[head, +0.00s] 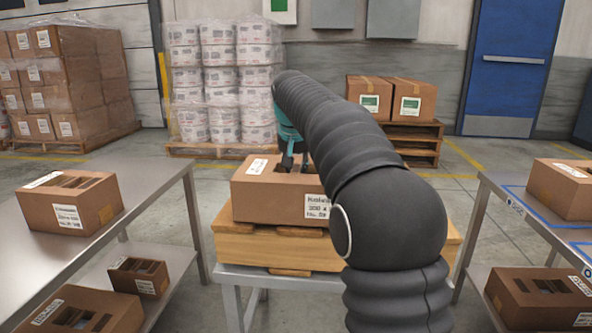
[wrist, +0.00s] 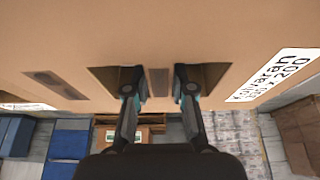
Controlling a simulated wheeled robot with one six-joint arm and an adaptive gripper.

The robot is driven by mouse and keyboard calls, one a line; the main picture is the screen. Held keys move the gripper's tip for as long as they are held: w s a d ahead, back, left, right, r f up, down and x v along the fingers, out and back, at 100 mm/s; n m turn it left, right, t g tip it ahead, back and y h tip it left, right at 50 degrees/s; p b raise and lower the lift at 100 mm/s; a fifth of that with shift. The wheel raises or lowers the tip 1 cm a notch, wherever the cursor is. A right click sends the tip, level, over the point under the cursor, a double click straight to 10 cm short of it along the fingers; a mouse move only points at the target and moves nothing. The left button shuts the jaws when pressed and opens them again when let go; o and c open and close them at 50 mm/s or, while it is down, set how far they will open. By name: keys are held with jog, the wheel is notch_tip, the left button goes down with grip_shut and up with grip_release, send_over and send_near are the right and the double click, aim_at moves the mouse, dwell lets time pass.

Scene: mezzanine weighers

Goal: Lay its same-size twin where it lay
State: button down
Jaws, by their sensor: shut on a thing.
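A brown carton (head: 262,202) with white labels and top slots is at the middle, over a wooden pallet-like block (head: 240,245) on a metal stand. My gripper (head: 290,165) reaches down into its top. In the wrist view my gripper (wrist: 160,95) has one finger in each of two slots, shut on the strip between them. The carton (wrist: 150,30) fills the upper part there, with a label reading "Kolvaran". My arm hides the carton's right end in the head view. I cannot tell if it rests on the block or hangs just above it.
A slotted carton (head: 70,205) sits on the left table (head: 150,185). A small carton (head: 137,277) and a larger one (head: 85,310) are on its lower shelf. At right, a carton (head: 562,188) sits by blue outlines on a table (head: 510,188); another carton (head: 540,298) is below.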

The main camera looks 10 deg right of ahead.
jog(key=shift+f, duration=0.15)
jog(key=c, duration=0.9)
grip_release()
